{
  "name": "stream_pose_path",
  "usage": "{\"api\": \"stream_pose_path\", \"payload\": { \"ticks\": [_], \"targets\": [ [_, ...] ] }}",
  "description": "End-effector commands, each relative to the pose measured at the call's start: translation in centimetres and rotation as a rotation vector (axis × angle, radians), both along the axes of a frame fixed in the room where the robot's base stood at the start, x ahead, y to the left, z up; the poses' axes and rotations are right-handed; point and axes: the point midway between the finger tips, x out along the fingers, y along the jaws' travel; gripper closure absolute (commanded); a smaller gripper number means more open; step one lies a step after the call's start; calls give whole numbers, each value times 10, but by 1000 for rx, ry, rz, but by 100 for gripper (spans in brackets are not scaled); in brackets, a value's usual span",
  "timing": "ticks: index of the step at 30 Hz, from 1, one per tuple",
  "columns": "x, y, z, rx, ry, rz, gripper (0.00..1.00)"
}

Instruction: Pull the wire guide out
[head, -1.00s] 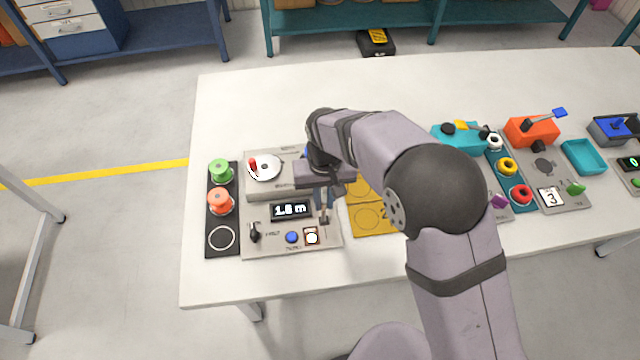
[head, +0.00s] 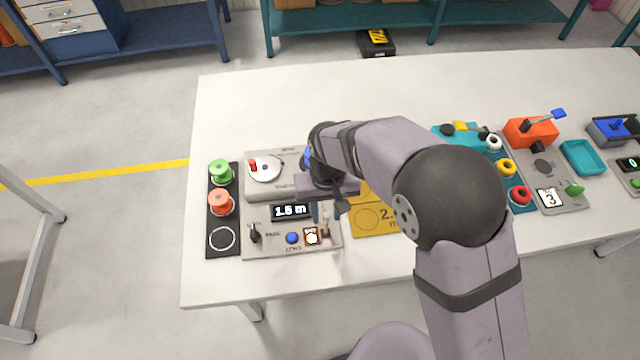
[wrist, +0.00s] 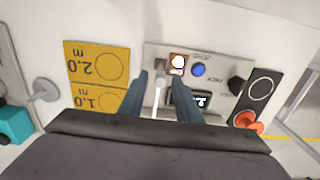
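The wire guide seems to be the pale slim post (wrist: 159,82) on the grey panel, with a tan-topped part of it showing at the panel's right side (head: 325,229) in the head view. My gripper (head: 328,212) is low over the panel's right part. In the wrist view my gripper (wrist: 160,84) has its two fingers apart, one on each side of the post, with visible gaps. The post's base is partly hidden by my gripper. The panel's display (head: 290,211) reads 1.5 m.
A blue button (head: 292,238), a lit square switch (head: 312,236) and a black knob (head: 255,234) are close by on the panel. A dark strip with a green reel (head: 220,171) and an orange reel (head: 221,202) lies left. A yellow mat (head: 375,222) lies right.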

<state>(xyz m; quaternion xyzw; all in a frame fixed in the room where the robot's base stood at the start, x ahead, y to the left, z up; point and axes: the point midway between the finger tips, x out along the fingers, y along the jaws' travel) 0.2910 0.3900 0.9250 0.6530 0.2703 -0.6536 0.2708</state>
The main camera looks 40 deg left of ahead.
Motion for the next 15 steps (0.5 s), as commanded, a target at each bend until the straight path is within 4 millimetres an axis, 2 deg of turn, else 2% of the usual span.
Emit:
{"api": "stream_pose_path", "payload": {
  "ticks": [9, 15],
  "targets": [
    [0, 1, 52, 2, -1, 0, 69],
    [0, 0, 67, 1, -1, 0, 69]
  ]
}}
